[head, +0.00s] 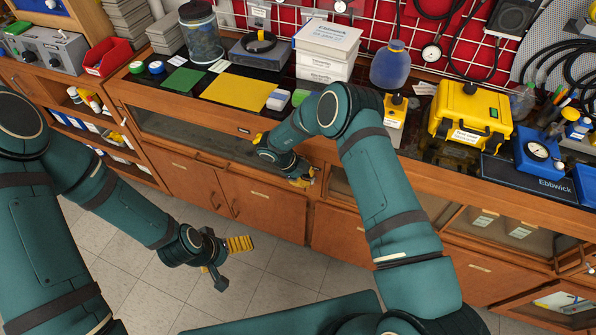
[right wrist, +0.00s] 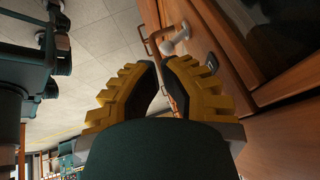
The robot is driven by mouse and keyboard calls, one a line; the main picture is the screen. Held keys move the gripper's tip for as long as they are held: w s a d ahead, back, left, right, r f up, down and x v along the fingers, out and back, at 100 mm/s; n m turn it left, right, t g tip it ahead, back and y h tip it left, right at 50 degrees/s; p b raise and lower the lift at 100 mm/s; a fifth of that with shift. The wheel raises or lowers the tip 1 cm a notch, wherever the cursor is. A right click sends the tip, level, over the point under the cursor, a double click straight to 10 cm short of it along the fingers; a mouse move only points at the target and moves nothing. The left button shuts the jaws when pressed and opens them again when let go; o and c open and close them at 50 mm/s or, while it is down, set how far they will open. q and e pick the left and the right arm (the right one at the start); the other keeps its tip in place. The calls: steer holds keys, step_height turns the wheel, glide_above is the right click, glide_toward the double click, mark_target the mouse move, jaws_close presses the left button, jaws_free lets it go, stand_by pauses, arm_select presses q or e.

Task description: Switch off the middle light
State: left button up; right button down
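My right gripper (head: 303,179) is in front of the cabinet doors below the bench edge. In the right wrist view its two yellow ridged fingers (right wrist: 160,64) lean together with a narrow gap at the tips. I see nothing held between them, and cannot tell if they are fully shut. My left gripper (head: 228,262) hangs low over the floor at left, its fingers spread and empty. I cannot make out a row of lights or identify the middle light in either view. A small dark plate (head: 244,130) sits on the bench front, left of my right gripper.
A grey knobbed box (head: 48,50) stands at far left. The tiled floor (head: 145,285) is open. A white knob-like part (right wrist: 177,38) shows beyond the right fingers.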

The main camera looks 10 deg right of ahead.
arm_select(q)
steer(key=shift+f, duration=0.1)
arm_select(e)
steer(key=shift+x, duration=1.15)
arm_select(q)
steer(key=shift+s+f+b, duration=0.15)
steer(key=shift+f+b, duration=0.2)
steer(key=shift+b, duration=0.05)
arm_select(e)
steer(key=shift+s+a+f+t+h, duration=0.2)
steer(key=shift+f+t+h, duration=0.2)
steer(key=shift+t, duration=0.2)
arm_select(q)
steer(key=shift+f, duration=0.2)
arm_select(e)
steer(key=shift+s+f+t, duration=0.1)
steer(key=shift+t, duration=0.2)
arm_select(q)
steer(key=f+b, duration=0.2)
steer(key=s+f+b, duration=0.1)
steer(key=f+b, duration=0.1)
steer(key=b, duration=0.1)
steer(key=shift+s+d+f, duration=0.15)
steer(key=shift+f, duration=0.2)
arm_select(e)
steer(key=f+m+t+h, duration=0.2)
steer(key=t+h, duration=0.1)
steer(key=shift+s+a+f, duration=0.2)
steer(key=shift+r, duration=0.1)
